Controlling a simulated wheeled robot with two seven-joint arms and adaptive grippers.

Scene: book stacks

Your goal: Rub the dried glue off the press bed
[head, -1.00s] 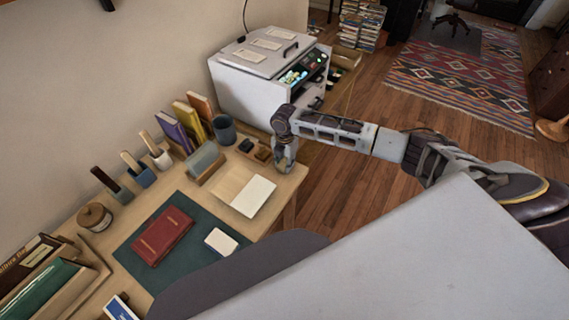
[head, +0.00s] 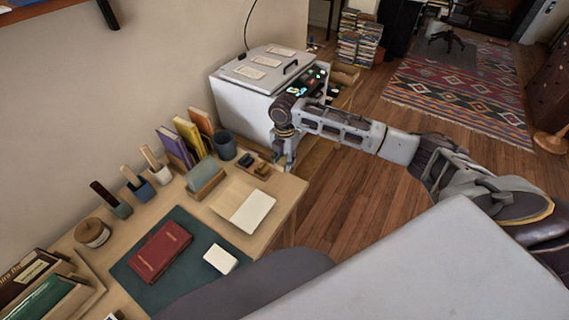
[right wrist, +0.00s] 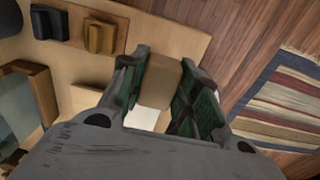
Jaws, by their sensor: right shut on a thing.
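My right gripper (head: 285,158) is by the far right corner of the workbench (head: 292,192), near a small tray of blocks. In the right wrist view its two dark green fingers (right wrist: 161,88) are shut on a tan block (right wrist: 160,80). The block is hard to make out in the head view. A pale, flat rectangular panel (head: 243,207) lies on the bench nearer to me; I cannot tell whether it is the press bed. No dried glue can be made out. My left gripper is not in view.
The tray carries a dark block (head: 246,160) and a brown block (head: 262,170). A grey cabinet (head: 243,97) stands beyond the bench. A red book (head: 160,250) and a white card (head: 220,258) lie on a green mat (head: 188,229). Cups and upright books line the wall.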

